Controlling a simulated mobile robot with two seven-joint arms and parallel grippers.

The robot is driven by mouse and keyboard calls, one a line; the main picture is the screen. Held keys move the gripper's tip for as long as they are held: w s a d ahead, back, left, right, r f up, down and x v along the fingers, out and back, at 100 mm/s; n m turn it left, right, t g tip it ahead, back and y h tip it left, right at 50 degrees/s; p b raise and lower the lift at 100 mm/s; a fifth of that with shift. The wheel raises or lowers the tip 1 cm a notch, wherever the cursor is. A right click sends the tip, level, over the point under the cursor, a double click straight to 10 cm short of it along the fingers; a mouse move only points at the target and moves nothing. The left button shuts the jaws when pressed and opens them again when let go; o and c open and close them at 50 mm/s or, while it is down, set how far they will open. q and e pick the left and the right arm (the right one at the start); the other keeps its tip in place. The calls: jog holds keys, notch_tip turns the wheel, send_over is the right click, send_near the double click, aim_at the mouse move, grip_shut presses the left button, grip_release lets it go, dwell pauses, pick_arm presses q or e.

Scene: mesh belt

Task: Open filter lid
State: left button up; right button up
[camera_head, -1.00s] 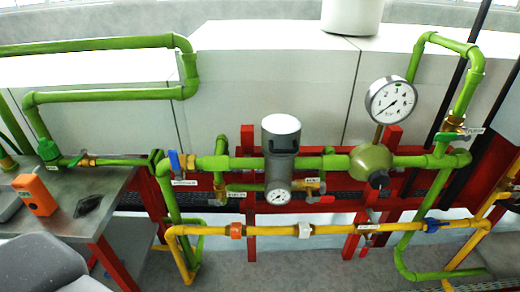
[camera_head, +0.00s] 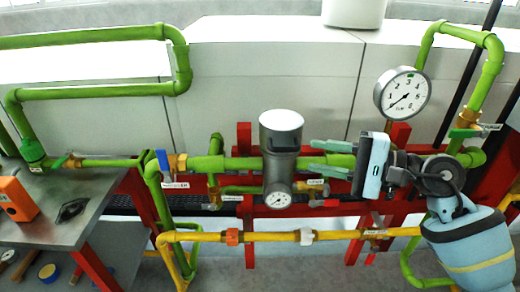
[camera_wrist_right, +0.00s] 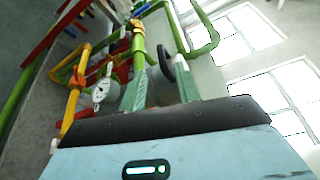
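The filter (camera_head: 279,165) is a grey upright cylinder on the green pipe, with a small dial low on its front. Its lid (camera_head: 281,120) is a pale round cap and sits on top, closed. My right gripper (camera_head: 312,157) comes in from the right, with its two green fingers apart and pointing left at the filter. The fingers are just right of the cylinder, below lid height, with nothing held. In the right wrist view the open fingers (camera_wrist_right: 161,88) flank a dark rounded shape that I cannot identify surely. My left gripper is not in view.
A large pressure gauge (camera_head: 402,94) stands above and behind my right gripper. A blue-handled valve (camera_head: 164,164) is left of the filter. A yellow pipe (camera_head: 267,236) runs below. A grey table (camera_head: 99,200) with an orange device (camera_head: 16,197) is at left.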

aim_at(289, 149)
jog(key=shift+w+a+r+n, duration=0.25)
jog(key=shift+w+a+n, duration=0.15)
jog(key=shift+a, duration=0.2)
jog(key=p+x, duration=0.1)
jog(key=x, duration=0.4)
jog(key=shift+w+a+f+p, duration=0.1)
jog(key=shift+a+p, duration=0.3)
jog(key=shift+w+a+f, duration=0.2)
jog(key=shift+a, duration=0.2)
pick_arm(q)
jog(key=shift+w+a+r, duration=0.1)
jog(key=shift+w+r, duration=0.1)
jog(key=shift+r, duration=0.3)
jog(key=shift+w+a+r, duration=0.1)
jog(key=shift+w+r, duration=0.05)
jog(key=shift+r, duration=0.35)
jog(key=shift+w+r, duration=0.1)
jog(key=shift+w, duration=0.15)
pick_arm(e)
grip_shut()
jog(key=shift+f, duration=0.1)
